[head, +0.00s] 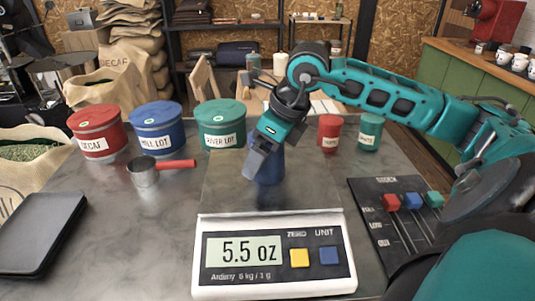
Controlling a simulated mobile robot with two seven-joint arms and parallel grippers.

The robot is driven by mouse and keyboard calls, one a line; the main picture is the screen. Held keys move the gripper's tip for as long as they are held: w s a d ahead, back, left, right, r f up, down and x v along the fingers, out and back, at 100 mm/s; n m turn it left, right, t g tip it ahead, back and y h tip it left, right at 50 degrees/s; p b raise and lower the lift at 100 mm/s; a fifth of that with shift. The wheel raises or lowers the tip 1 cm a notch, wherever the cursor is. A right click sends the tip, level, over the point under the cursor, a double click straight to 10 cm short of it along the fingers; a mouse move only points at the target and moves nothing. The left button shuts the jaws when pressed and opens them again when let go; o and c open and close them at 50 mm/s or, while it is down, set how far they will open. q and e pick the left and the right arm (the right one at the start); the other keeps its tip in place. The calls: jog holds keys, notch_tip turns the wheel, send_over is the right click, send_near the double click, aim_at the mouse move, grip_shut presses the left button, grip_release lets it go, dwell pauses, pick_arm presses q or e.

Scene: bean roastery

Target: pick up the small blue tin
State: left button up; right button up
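The small blue tin (270,170) stands on the dark platform of the scale (240,183) near the middle of the head view. The display of the scale reads 5.5 oz. My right gripper (258,163) comes down from above at the tin and covers its upper left part. At least one finger lies in front of the tin; the other finger is hidden, so I cannot tell whether it grips. My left gripper is not in view.
Large red (96,131), blue (158,126) and teal (221,124) tins stand at the back left. A metal scoop (144,171) lies before them. Small red (330,132) and teal (370,131) tins stand behind right. A slider panel (400,214) lies at right, a black tray (38,235) at left.

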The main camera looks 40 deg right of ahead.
jog(key=c, duration=0.9)
jog(key=shift+r, duration=0.15)
